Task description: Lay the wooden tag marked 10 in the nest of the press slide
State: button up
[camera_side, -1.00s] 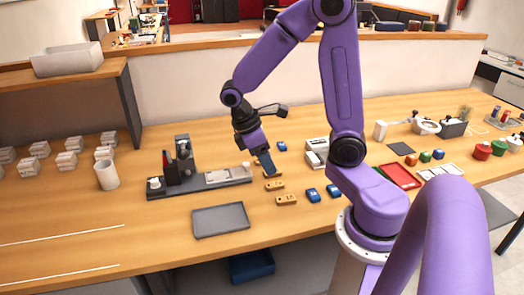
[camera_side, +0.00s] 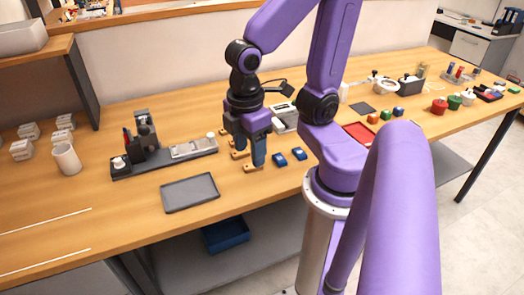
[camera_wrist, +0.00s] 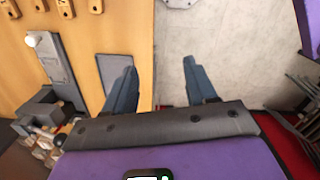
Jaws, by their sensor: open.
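Wooden tags lie on the table around my gripper in the side view, one tag (camera_side: 250,168) near the front and another (camera_side: 238,154) behind it. Tags, among them one (camera_wrist: 65,8), also line the top left of the wrist view. Their numbers are too small to read, so I cannot tell which is marked 10. My gripper (camera_side: 249,157) is open and empty, fingers down, close by the tags; its fingers partly hide them. Both fingers (camera_wrist: 160,68) stand apart in the wrist view. The press slide (camera_side: 193,148) with its pale nest plate lies left of the tags.
The press (camera_side: 145,135) stands upright at the slide's left end. A grey tray (camera_side: 190,193) lies in front of the slide. Blue pieces (camera_side: 279,160) lie right of my gripper. A white cup (camera_side: 66,159) stands far left. Bare table lies left of the tray.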

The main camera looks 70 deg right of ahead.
jog(key=s, duration=0.2)
jog(key=shift+s+a+r+n+y, duration=0.1)
jog(key=shift+s+a+n+y, duration=0.2)
jog(key=shift+a+y, duration=0.1)
jog(key=shift+o, duration=0.5)
jog(key=shift+s+a, duration=0.1)
jog(key=shift+s, duration=0.3)
jog(key=shift+w, duration=0.1)
jog(key=m+y, duration=0.3)
jog(key=m, duration=2.2)
send_over(248, 166)
jog(key=w+a, duration=0.1)
jog(key=w, duration=0.2)
jog(key=f, duration=0.1)
jog(key=s+d+m+t, duration=0.3)
jog(key=s+d+m, duration=0.45)
jog(key=m, duration=0.75)
jog(key=shift+s+a+x, duration=0.15)
jog(key=shift+a+x, duration=0.05)
jog(key=shift+x, duration=2.8)
jog(key=shift+s+a+x, duration=0.15)
jog(key=shift+a+x, duration=0.05)
jog(key=shift+x, duration=2.85)
jog(key=shift+s+a+x, duration=0.15)
jog(key=shift+a+x, duration=0.05)
jog(key=shift+x, duration=2.8)
